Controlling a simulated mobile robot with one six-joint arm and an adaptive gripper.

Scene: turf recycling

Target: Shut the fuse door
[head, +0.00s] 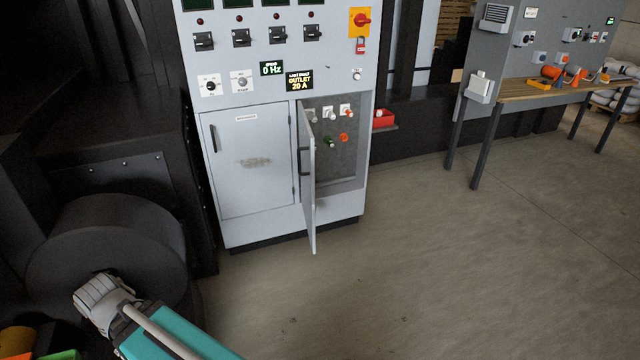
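The fuse door (308,205) is a light grey panel on the right half of the control cabinet (270,225). It stands open, swung out toward me and seen nearly edge-on, hinged at its left side. A dark handle (301,157) shows on its left-facing side. The open fuse compartment (345,170) shows a grey back panel with several white, orange, red and green fuses or holders in two rows. Part of my arm, with a teal link and a grey ribbed end, shows at the lower left, well apart from the door.
The left cabinet door (245,190) is closed. A red box (383,119) sits on a small shelf right of the cabinet. A workbench (550,90) stands at the right. Dark machinery with a round drum (110,235) is at the left. The concrete floor (430,260) in front is clear.

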